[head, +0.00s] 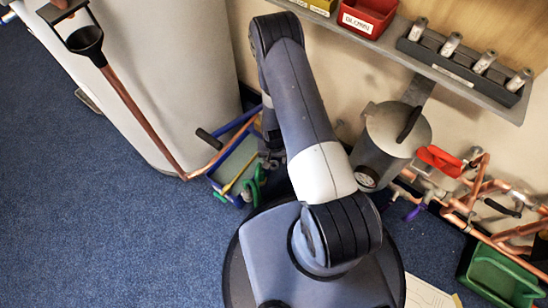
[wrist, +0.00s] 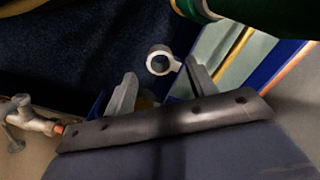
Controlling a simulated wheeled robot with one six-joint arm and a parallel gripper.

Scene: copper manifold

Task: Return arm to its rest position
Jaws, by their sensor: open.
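My arm rises from my base and bends over in the middle of the head view. Its gripper end is mostly hidden behind the arm, close to the blue tray of tools (head: 222,182). In the wrist view my gripper (wrist: 162,82) has its two grey fingers spread apart, with nothing held between them. A pale ring-shaped piece (wrist: 158,60) shows just beyond the fingertips; I cannot tell what it belongs to. The copper manifold (head: 470,195) runs along the wall at right, with a red-handled valve (head: 438,159). A metal fitting (wrist: 32,122) shows at the wrist view's left edge.
A grey canister (head: 395,130) stands right of my arm. A shelf with a red bin (head: 366,16) hangs above. A green crate (head: 500,275) sits lower right. Blue carpet at left is clear.

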